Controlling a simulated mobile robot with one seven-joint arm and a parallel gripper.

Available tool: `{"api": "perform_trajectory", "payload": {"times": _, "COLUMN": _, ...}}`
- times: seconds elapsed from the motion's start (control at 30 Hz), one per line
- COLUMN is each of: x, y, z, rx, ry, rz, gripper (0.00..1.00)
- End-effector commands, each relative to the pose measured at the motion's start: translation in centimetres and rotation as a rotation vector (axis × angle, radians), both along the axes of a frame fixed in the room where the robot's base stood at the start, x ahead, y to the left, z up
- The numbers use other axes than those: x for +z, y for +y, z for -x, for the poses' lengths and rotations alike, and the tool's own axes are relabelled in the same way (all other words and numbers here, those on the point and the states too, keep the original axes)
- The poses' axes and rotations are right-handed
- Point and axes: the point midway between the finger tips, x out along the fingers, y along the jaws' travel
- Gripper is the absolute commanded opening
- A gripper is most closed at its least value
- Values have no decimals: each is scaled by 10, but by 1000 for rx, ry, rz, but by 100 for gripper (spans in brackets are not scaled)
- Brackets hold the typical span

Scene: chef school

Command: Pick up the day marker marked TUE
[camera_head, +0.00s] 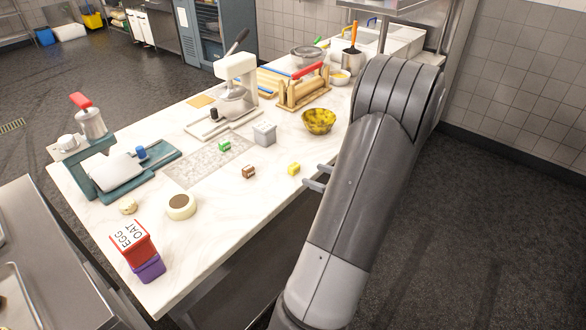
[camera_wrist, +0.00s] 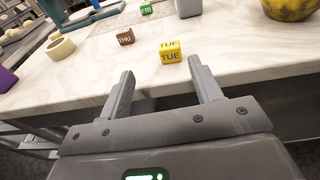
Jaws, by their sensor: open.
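The yellow day marker marked TUE (camera_wrist: 170,56) is a small block on the white counter near its front edge. It also shows in the head view (camera_head: 294,169). My gripper (camera_wrist: 160,84) is open and empty, with its two fingers apart at the counter's front edge. The TUE marker lies beyond the fingertips, roughly between them in the wrist view, and is not touched. In the head view only the finger ends of my gripper (camera_head: 317,177) show, just right of the marker; my arm hides the rest.
A brown THU marker (camera_wrist: 125,37) sits left of TUE, and a green FRI marker (camera_wrist: 146,9) lies farther back. A grey block (camera_head: 264,133), a yellow bowl (camera_head: 318,121) and a tape roll (camera_head: 181,206) stand around. The counter right around TUE is clear.

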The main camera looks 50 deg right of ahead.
Motion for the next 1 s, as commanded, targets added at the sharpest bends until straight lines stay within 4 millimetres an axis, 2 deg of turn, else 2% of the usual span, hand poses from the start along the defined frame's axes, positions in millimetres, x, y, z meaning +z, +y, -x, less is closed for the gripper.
{"api": "perform_trajectory", "payload": {"times": 0.07, "x": -4, "y": -7, "z": 6, "rx": -30, "ry": -10, "rz": -17, "gripper": 59}}
{"api": "perform_trajectory", "payload": {"times": 0.17, "x": -6, "y": -9, "z": 1, "rx": -39, "ry": -14, "rz": -22, "gripper": 59}}
{"api": "perform_trajectory", "payload": {"times": 0.43, "x": -12, "y": -9, "z": -39, "rx": -34, "ry": -13, "rz": -19, "gripper": 59}}
{"api": "perform_trajectory", "payload": {"times": 0.67, "x": -15, "y": -9, "z": -58, "rx": -34, "ry": -12, "rz": -19, "gripper": 59}}
{"api": "perform_trajectory", "payload": {"times": 0.9, "x": -22, "y": -10, "z": -93, "rx": -35, "ry": -11, "rz": -18, "gripper": 59}}
{"api": "perform_trajectory", "payload": {"times": 1.0, "x": -22, "y": -11, "z": -99, "rx": -38, "ry": -11, "rz": -16, "gripper": 59}}
